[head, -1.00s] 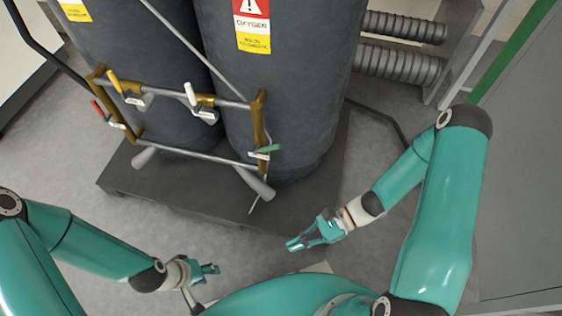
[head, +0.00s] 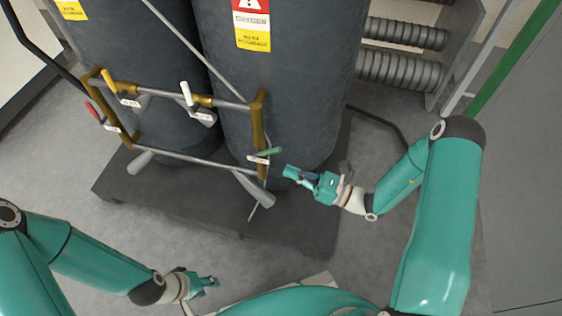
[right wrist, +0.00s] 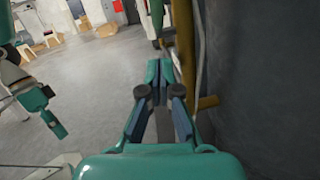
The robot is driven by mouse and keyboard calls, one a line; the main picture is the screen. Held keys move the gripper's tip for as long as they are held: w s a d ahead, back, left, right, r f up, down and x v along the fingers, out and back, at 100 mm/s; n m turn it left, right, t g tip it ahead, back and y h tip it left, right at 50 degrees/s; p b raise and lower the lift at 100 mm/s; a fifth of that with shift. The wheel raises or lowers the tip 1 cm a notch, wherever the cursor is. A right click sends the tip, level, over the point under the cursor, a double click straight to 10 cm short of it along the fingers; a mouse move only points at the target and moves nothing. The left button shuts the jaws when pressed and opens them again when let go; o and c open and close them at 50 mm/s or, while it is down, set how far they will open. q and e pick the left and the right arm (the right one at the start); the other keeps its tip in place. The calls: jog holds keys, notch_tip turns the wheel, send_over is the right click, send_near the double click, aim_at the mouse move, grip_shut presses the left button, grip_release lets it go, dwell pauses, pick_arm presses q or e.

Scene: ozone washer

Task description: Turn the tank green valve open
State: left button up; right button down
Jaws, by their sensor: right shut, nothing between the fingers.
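The green valve handle (head: 268,152) sits at the lower right of the pipe frame, in front of the right-hand dark tank (head: 285,110). My right gripper (head: 286,171) is just right of and slightly below the handle in the head view, apart from it as far as I can see. Its fingers meet at the tips in the right wrist view (right wrist: 160,66), shut and empty.
The brass and grey pipe frame (head: 258,125) also carries red (head: 92,109), yellow (head: 109,79) and white (head: 186,93) handles. The tanks stand on a dark platform (head: 150,190). Ribbed hoses (head: 405,70) are at the back right.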

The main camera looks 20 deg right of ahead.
jog(key=w+a+r, duration=0.2)
jog(key=r, duration=0.1)
jog(key=shift+w+r, duration=0.15)
jog(key=shift+w, duration=0.05)
